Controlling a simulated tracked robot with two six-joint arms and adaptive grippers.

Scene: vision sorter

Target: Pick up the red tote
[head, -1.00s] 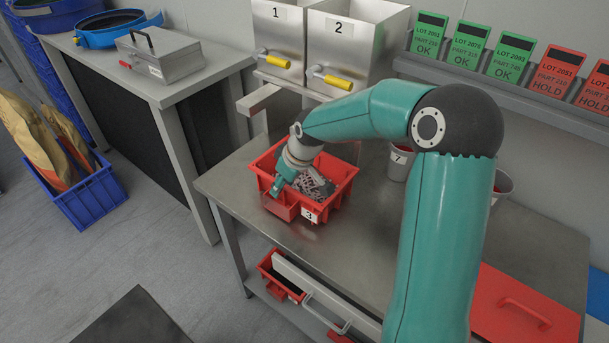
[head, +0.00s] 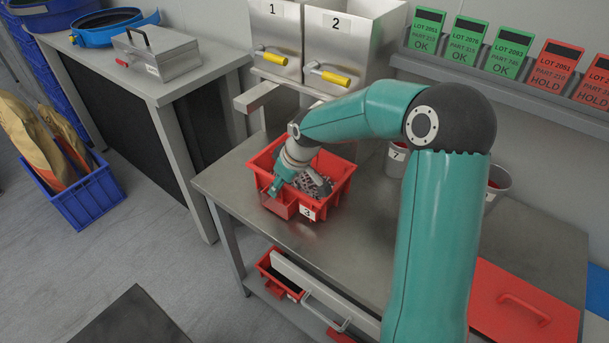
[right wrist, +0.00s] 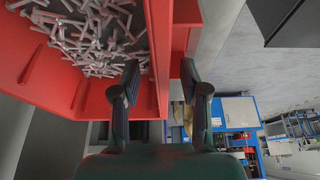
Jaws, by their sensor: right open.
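The red tote (head: 338,190), labelled 3, sits on the steel bench near its left end. It holds many small grey metal parts, which also show in the right wrist view (right wrist: 95,35). My right gripper (head: 275,188) is at the tote's front left side, pointing down. In the right wrist view the gripper (right wrist: 160,80) is open, with one dark finger on each side of the tote's red wall (right wrist: 160,45). I cannot tell whether either finger touches the wall. My left gripper is not in view.
Two steel hoppers (head: 352,45) with yellow-handled levers stand behind the tote. Grey buckets (head: 397,160) stand to its right. A red lid-like panel with a handle (head: 520,310) lies at the bench's right. The bench in front of the tote (head: 310,240) is clear.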

